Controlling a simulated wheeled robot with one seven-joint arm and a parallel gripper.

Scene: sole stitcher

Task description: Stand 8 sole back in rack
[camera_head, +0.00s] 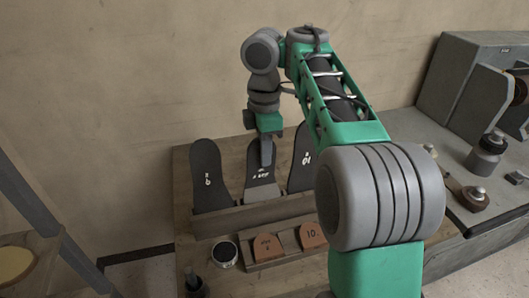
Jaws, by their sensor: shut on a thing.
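The middle sole (260,188), grey with a small white marking that is too small to read surely, stands upright at the wooden rack (250,215). My gripper (266,160) points down over its upper part and is shut on it. The fingers hide part of its top. The sole's lower end is behind the rack's front bar, so I cannot tell how deep it sits. A dark sole (207,180) with a white digit stands to its left. Another dark sole (302,165), marked 10, stands to its right, partly behind my arm.
In front of the rack, a wooden tray (258,264) holds two reddish-brown blocks, one (311,236) marked 10. A round tin (224,254) and a dark pot (194,286) stand left of it. A grey machine (465,80) stands at right. My arm covers the rack's right side.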

